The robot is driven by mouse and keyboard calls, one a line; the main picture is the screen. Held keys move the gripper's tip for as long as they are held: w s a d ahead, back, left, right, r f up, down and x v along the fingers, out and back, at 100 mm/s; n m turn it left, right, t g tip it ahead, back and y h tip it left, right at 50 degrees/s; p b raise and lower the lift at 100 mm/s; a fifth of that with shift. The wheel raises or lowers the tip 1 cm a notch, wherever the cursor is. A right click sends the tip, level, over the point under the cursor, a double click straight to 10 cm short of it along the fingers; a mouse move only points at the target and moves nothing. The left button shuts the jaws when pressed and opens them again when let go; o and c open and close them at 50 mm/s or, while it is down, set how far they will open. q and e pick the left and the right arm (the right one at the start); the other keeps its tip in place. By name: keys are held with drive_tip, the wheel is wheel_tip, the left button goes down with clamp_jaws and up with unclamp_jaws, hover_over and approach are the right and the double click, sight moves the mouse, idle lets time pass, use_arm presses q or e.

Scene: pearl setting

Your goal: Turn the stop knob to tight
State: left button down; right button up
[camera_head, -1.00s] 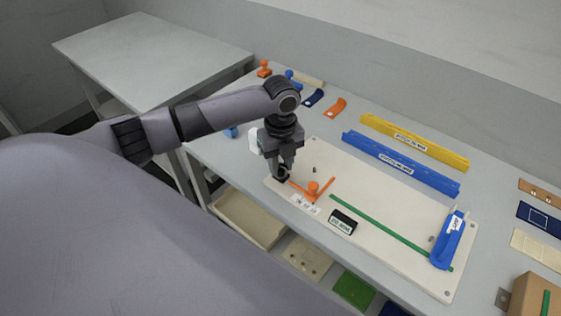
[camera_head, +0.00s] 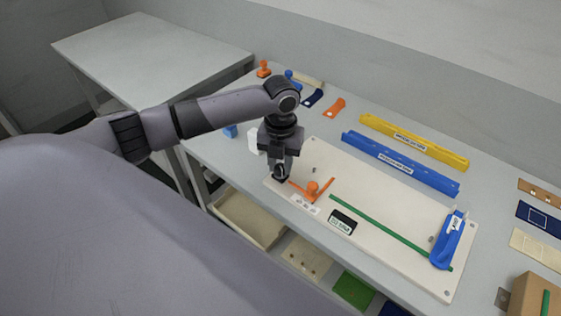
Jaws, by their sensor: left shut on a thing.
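The orange stop knob (camera_head: 312,188) stands near the left end of a cream board (camera_head: 392,222) on the table. Two thin orange arms spread from it, one to the left and one to the upper right. A small white label (camera_head: 304,204) lies in front of it. My left gripper (camera_head: 281,175) points down over the board's left end, shut at the tip of the left orange arm. The dark fingers hide that tip, so the exact contact cannot be made out. My right gripper is out of view.
A green strip (camera_head: 392,230) runs along the board to a blue handle-like part (camera_head: 447,241). A black-and-white label block (camera_head: 342,222) sits in front. Blue (camera_head: 400,164) and yellow (camera_head: 414,142) rails lie behind. A cardboard box (camera_head: 532,296) stands at lower right.

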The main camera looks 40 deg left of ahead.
sight(281, 166)
use_arm(q)
drive_tip(key=shift+r, duration=0.1)
idle(0.4)
drive_tip(key=c, duration=0.9)
unclamp_jaws()
drive_tip(key=shift+o, duration=0.2)
wheel_tip(281, 166, up, 7)
drive_tip(key=shift+r, duration=0.1)
